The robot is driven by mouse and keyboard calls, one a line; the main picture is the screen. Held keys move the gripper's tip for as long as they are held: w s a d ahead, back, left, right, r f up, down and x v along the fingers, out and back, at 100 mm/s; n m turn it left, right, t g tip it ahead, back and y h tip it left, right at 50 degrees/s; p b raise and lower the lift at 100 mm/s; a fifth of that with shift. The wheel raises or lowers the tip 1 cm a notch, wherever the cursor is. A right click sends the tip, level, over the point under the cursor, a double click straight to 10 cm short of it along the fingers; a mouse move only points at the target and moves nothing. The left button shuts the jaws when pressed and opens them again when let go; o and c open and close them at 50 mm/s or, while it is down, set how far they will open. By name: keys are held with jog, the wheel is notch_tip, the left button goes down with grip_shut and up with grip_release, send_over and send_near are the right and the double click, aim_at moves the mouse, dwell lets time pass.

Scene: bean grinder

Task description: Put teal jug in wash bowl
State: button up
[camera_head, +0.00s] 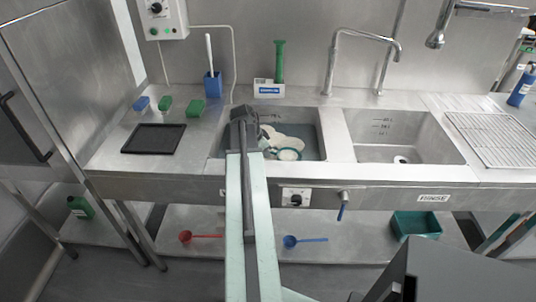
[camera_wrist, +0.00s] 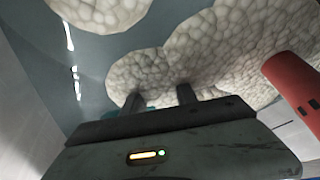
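The wash bowl (camera_head: 318,135) is the left sink, with dark water and white foam in it. My gripper (camera_wrist: 161,98) points down into this basin. In the wrist view its two dark fingers stand apart, with foam between and behind them. In the head view my arm covers the left part of the basin, and the fingers are hidden. No whole teal jug can be made out. A small teal patch (camera_wrist: 118,114) shows beside the left finger in the wrist view; I cannot tell what it belongs to. A round pale piece with a green rim (camera_head: 288,154) lies in the foam.
A red cylindrical thing (camera_wrist: 292,80) is close to the right of my fingers. The empty rinse sink (camera_head: 400,150) is to the right, under the tap (camera_head: 362,36). A black tray (camera_head: 153,139) lies left. A teal crate (camera_head: 415,225) stands on the lower shelf.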

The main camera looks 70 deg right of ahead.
jog(key=p+v, duration=0.8)
jog(key=v, duration=0.2)
jog(key=shift+r, duration=0.15)
